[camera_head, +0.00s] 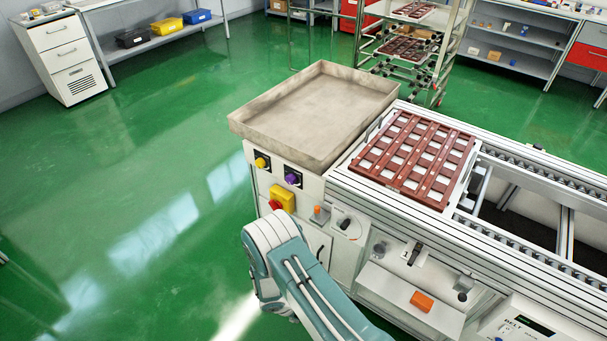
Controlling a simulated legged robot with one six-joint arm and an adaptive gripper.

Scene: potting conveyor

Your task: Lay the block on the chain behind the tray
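A red-brown tray (413,157) with a grid of openings lies on the conveyor at the machine's left end. The conveyor's chain (540,165) runs from beside the tray toward the right edge, along the far rail; another chain run (500,232) follows the near rail. An orange block (422,301) lies on the pale sloped ledge at the machine's front. It looks small and flat. My teal and white arm shows at the bottom, left of the ledge. My gripper is out of the picture, so its state is hidden.
A large shallow grey basin (258,138) stands at the machine's left end. Knobs, a yellow-and-red switch (281,199) and levers stick out of the front panel. A rack (440,60) with more trays stands behind. The green floor (130,190) at left is clear.

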